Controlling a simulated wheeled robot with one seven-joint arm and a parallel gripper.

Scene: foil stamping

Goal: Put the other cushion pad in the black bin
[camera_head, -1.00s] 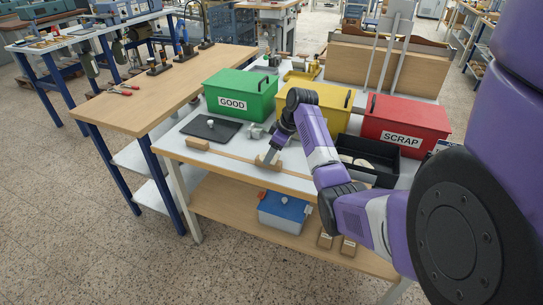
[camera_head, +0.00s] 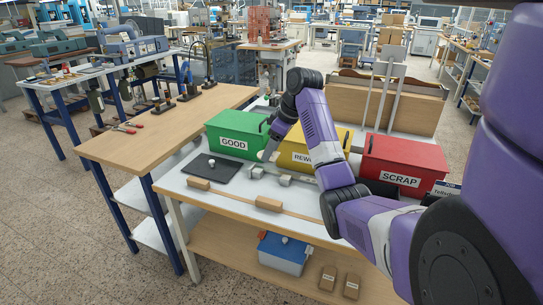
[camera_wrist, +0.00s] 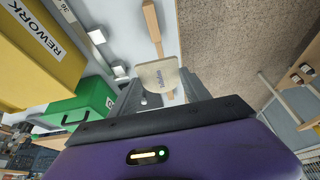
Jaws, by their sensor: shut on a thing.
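My gripper (camera_wrist: 160,92) is shut on a cream pad (camera_wrist: 158,75) with small dark print, which shows between the fingers in the wrist view. In the head view my gripper (camera_head: 268,152) is raised above the bench, in front of the gap between the green and yellow bins. The pad cannot be made out there. The black bin (camera_head: 385,190) is mostly hidden behind my arm, in front of the red SCRAP bin; only a dark part of it shows. Its contents are hidden now.
The green GOOD bin (camera_head: 238,135), yellow REWORK bin (camera_head: 333,140) and red SCRAP bin (camera_head: 405,160) stand in a row. Two wooden blocks (camera_head: 198,183) (camera_head: 268,203) sit along a strip near the front edge. A dark mat (camera_head: 222,172) lies at left; small grey blocks (camera_head: 284,180) stand behind the strip.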

